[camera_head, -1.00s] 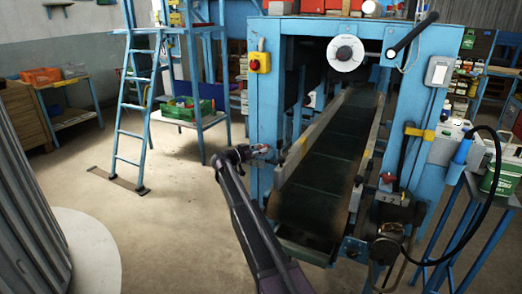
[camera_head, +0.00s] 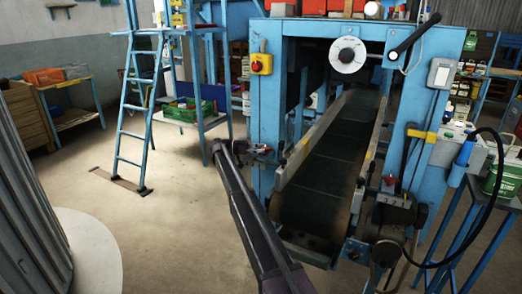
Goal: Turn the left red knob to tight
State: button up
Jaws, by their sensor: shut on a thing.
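My gripper (camera_head: 262,151) is at the left side of the conveyor, close to the blue machine's front left post. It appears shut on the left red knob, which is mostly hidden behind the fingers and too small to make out. How far the knob is turned cannot be seen. A second red knob (camera_head: 389,180) shows on the right side of the conveyor, apart from my gripper.
The dark conveyor belt (camera_head: 322,170) slopes up into the blue machine (camera_head: 263,110). A yellow box with a red button (camera_head: 262,64) is on the left post. A blue ladder (camera_head: 131,120) stands left. Open floor (camera_head: 150,235) lies left of my arm.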

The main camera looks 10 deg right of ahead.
jog(key=shift+s+d+g, duration=0.2)
jog(key=shift+g, duration=0.1)
jog(key=o, duration=1.1)
jog(key=shift+d, duration=0.1)
jog(key=shift+o, duration=0.2)
jog(key=shift+w, duration=0.1)
jog(key=shift+a, duration=0.2)
